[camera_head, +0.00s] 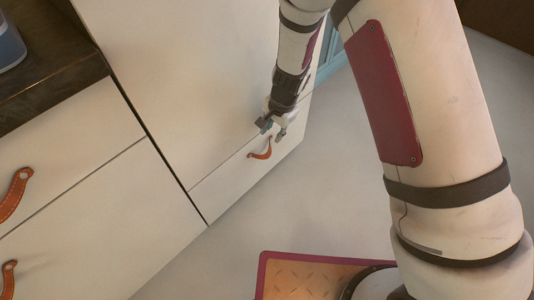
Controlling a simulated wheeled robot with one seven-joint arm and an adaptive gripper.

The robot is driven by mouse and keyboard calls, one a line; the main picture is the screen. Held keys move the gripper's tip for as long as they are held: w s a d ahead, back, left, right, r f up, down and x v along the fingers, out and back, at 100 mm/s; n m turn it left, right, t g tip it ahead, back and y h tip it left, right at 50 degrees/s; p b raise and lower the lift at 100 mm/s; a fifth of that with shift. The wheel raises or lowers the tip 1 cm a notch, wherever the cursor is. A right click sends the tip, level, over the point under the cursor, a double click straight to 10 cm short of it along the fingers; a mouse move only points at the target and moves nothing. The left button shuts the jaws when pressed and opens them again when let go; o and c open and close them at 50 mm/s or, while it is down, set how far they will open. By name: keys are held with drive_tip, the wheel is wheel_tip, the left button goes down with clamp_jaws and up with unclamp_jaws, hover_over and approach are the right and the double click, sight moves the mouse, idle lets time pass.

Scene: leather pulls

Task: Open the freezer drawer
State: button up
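The freezer drawer (233,172) is the low white front panel under the tall fridge door (200,70). Only thin seams show around it, and it looks closed. Its orange-brown leather pull (262,153) is a curved strap on the drawer front. My gripper (273,131) hangs just above the pull in the picture, near the drawer's upper seam. Its two fingers look spread, with nothing between them. I see no contact with the pull, but the depth gap is hard to judge.
White cabinet drawers (80,195) with leather pulls (14,194) stand at the left, below a dark wood counter (50,70) holding a blue container (8,45). Grey floor (300,205) lies open before the freezer drawer. My arm covers much of the right side.

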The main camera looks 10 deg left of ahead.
sight(266, 154)
drive_tip(key=f+b, duration=0.2)
drive_tip(key=f, duration=0.2)
drive_tip(key=w+a+f+b, duration=0.1)
drive_tip(key=f+b, duration=0.1)
drive_tip(key=f, duration=0.3)
drive_tip(key=a+f+b, duration=0.1)
drive_tip(key=f+b, duration=0.1)
drive_tip(key=f, duration=0.2)
drive_tip(key=shift+w+a+f, duration=0.1)
drive_tip(key=shift+w+f, duration=0.2)
drive_tip(key=shift+f, duration=0.05)
clamp_jaws()
